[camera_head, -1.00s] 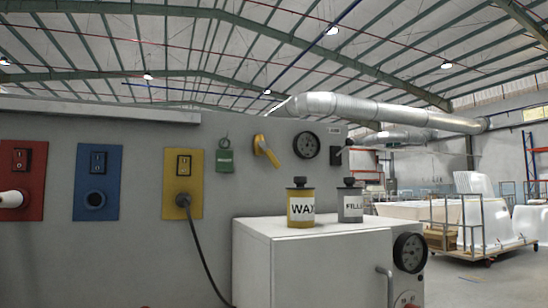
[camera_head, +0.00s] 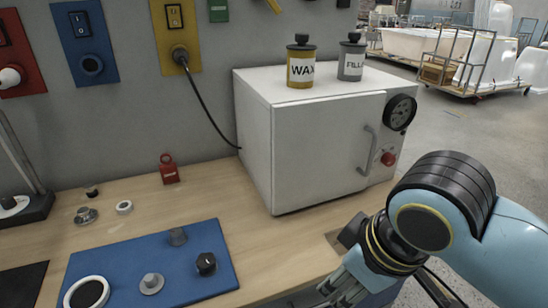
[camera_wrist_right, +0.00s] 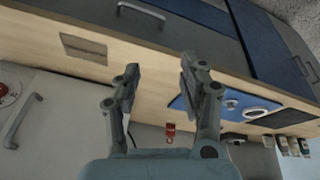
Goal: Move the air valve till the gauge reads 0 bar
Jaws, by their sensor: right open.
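The air valve's yellow lever (camera_head: 273,6) shows only as its lower tip at the top edge of the head view. The wall gauge beside it is out of this view, so its reading is hidden. Another round gauge (camera_head: 400,112) is on the white oven-like cabinet; its needle is too small to read. My right gripper (camera_head: 342,290) is low over the bench's front edge, right of the blue mat and well away from the lever. In the wrist view my right gripper (camera_wrist_right: 160,70) is open with nothing between its fingers. My left gripper is not in view.
The white cabinet (camera_head: 310,140) carries a WAX can (camera_head: 301,68) and a grey can (camera_head: 352,62). A black cable hangs from the yellow socket plate (camera_head: 176,35).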

